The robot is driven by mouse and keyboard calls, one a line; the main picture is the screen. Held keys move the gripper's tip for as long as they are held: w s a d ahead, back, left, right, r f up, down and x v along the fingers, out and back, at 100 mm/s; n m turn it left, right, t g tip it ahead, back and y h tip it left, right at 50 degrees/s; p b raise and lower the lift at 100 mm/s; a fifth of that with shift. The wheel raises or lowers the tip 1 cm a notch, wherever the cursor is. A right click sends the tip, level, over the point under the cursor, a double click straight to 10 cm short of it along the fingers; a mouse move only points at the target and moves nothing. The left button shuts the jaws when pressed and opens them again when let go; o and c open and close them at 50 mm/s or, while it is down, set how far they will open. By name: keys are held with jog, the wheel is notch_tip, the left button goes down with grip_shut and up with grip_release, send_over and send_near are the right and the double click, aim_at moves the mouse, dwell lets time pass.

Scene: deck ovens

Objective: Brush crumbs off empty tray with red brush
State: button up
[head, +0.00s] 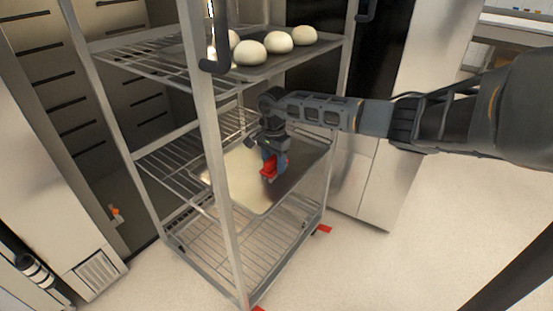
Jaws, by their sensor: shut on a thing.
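The empty metal tray (287,192) lies on the middle wire shelf of a rack, with no dough on it. A pale area covers much of its left part; I cannot make out single crumbs at this size. My gripper (270,165) reaches in from the right and points down over the tray. It is shut on the red brush (268,168), which is low at the tray's surface. Whether the bristles touch the tray is hard to tell, since the gripper hides part of the brush.
The rack's front post (213,150) stands left of my gripper. Above, an upper tray (262,67) holds several dough balls (279,42). A bare wire shelf (240,250) is below. A white cabinet (370,180) stands behind; open floor lies to the right.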

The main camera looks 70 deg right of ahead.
jog(key=shift+w+d, duration=0.1)
jog(key=shift+w, duration=0.25)
jog(key=shift+s+d+r+b, duration=0.1)
jog(key=shift+s+d+b, duration=0.15)
jog(key=shift+d, duration=0.4)
jog(key=shift+s+d+b, duration=0.1)
jog(key=shift+d+b, duration=0.2)
jog(key=shift+d, duration=0.35)
jog(key=shift+s+d+f+b, duration=0.15)
jog(key=shift+d+b, duration=0.2)
jog(key=shift+d, duration=0.2)
jog(key=shift+s+d+f+b, duration=0.1)
jog(key=shift+d+b, duration=0.2)
jog(key=shift+d, duration=0.4)
jog(key=shift+d+r, duration=0.1)
jog(key=shift+r, duration=0.2)
jog(key=shift+w+a+p, duration=0.1)
jog(key=shift+a+p, duration=0.65)
jog(key=shift+p, duration=0.1)
jog(key=shift+w+a+f+p, duration=0.1)
jog(key=shift+a+p, duration=0.15)
jog(key=shift+a, duration=0.15)
jog(key=shift+w+a+f+p, duration=0.1)
jog(key=shift+a+p, duration=0.1)
jog(key=shift+a, duration=0.15)
jog(key=shift+w+a+r+p, duration=0.1)
jog(key=shift+w+a+p, duration=0.1)
jog(key=shift+a+p, duration=0.6)
jog(key=shift+a+f, duration=0.2)
jog(key=shift+a, duration=0.25)
